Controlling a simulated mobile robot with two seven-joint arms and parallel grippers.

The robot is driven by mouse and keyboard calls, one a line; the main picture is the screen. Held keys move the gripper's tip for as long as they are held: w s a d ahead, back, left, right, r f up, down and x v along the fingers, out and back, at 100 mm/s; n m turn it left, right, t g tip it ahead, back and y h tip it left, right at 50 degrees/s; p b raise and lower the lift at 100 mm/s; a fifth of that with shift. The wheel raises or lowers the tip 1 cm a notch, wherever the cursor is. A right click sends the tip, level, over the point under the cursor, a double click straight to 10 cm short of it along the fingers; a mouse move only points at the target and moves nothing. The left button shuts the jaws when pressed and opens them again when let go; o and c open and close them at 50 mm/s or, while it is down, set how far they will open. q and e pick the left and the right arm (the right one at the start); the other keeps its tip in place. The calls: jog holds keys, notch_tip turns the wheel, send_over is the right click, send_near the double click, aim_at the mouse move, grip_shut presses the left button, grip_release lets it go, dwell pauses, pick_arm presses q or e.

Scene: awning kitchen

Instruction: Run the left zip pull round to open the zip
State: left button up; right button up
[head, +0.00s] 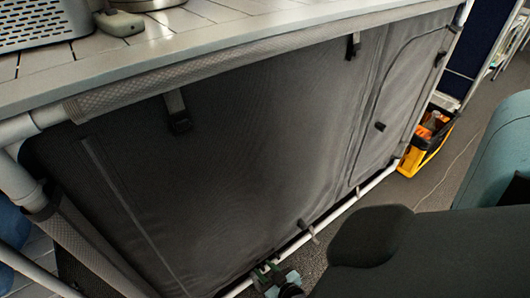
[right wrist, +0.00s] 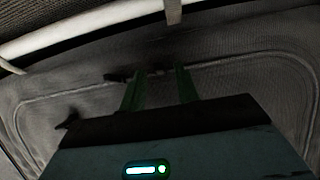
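The dark fabric front (head: 240,140) has a zip line (head: 130,215) down its left part and a zipped, rounded panel (head: 405,85) at its right. A small dark tab (head: 380,126) sits on that right panel. My right gripper (head: 272,278) is low at the fabric's bottom edge. In the right wrist view, its two green fingers (right wrist: 161,75) are apart, close to a curved zip seam (right wrist: 220,62). A dark pull-like piece (right wrist: 120,76) lies at the left finger, partly hidden. Another dark tab (right wrist: 68,120) is further left. Which one is the left zip pull, I cannot tell. My left gripper is out of view.
A pale pole (head: 355,197) runs along the fabric's bottom, with a strap loop (head: 307,229). Dark buckle straps (head: 177,111) hang from the slatted counter top (head: 200,22). A yellow-black tool box (head: 427,142) and a teal seat (head: 497,150) stand at the right.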

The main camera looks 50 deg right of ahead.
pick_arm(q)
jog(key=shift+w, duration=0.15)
pick_arm(e)
grip_shut()
jog(key=shift+a, duration=0.1)
